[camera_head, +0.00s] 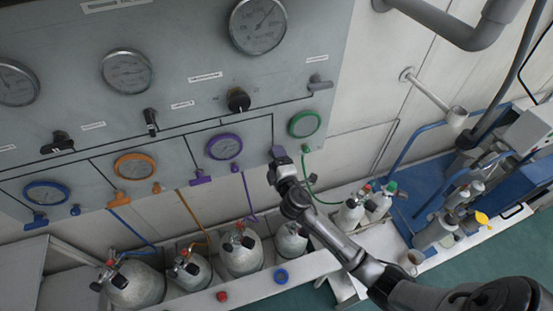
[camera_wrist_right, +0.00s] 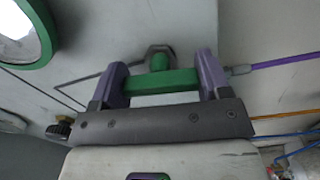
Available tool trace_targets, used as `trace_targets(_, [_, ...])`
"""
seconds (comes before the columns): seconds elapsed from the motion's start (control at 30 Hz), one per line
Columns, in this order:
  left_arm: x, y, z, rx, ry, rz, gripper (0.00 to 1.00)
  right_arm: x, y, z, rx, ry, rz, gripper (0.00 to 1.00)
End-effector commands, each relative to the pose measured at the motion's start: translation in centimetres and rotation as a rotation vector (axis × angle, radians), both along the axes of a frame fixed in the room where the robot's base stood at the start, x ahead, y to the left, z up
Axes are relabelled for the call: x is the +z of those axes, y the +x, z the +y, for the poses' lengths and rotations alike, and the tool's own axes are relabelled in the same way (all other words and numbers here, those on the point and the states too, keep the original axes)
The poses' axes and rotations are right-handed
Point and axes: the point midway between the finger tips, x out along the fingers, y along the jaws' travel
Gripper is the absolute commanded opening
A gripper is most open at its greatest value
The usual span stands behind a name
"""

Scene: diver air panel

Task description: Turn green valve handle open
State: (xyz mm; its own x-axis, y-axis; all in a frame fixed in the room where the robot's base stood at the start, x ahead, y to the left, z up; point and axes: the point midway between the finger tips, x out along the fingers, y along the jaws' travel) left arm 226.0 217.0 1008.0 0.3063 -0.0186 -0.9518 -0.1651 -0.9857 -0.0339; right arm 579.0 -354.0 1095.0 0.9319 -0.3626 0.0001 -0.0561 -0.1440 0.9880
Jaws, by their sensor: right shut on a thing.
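The green valve handle (camera_wrist_right: 162,82) is a bar on a short green stem with a grey fitting behind it. In the right wrist view it lies crosswise between the two purple fingers of my right gripper (camera_wrist_right: 161,72), which are shut on its ends. In the head view my right gripper (camera_head: 279,156) is at the lower right of the panel (camera_head: 180,50), below the green-rimmed gauge (camera_head: 303,124), and hides the handle. My left gripper is not in view.
Purple, orange and blue gauges with matching handles line the panel to the left. Hoses run down to several grey cylinders (camera_head: 241,256) below. A green hose (camera_head: 317,193) hangs close to my right gripper. A blue cart (camera_head: 415,205) stands at the right.

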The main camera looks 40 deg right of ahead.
Motion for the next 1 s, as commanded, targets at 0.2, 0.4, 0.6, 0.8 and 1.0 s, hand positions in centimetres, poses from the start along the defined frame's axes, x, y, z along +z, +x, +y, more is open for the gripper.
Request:
trace_targets(0.2, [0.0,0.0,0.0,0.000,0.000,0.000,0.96,0.0,0.0,0.0,0.001,0.001,-0.001,0.79])
trace_targets(0.4, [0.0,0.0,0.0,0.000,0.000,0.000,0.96,0.0,0.0,0.0,0.001,0.001,-0.001,0.96])
trace_targets(0.6, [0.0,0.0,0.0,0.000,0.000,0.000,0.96,0.0,0.0,0.0,0.000,0.002,-0.001,0.96])
trace_targets(0.8, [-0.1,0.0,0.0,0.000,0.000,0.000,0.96,-0.1,-1.4,0.6,0.001,0.003,0.000,0.96])
trace_targets(1.0, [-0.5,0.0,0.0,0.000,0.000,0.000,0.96,-0.2,-5.0,2.0,0.001,0.003,0.001,0.96])
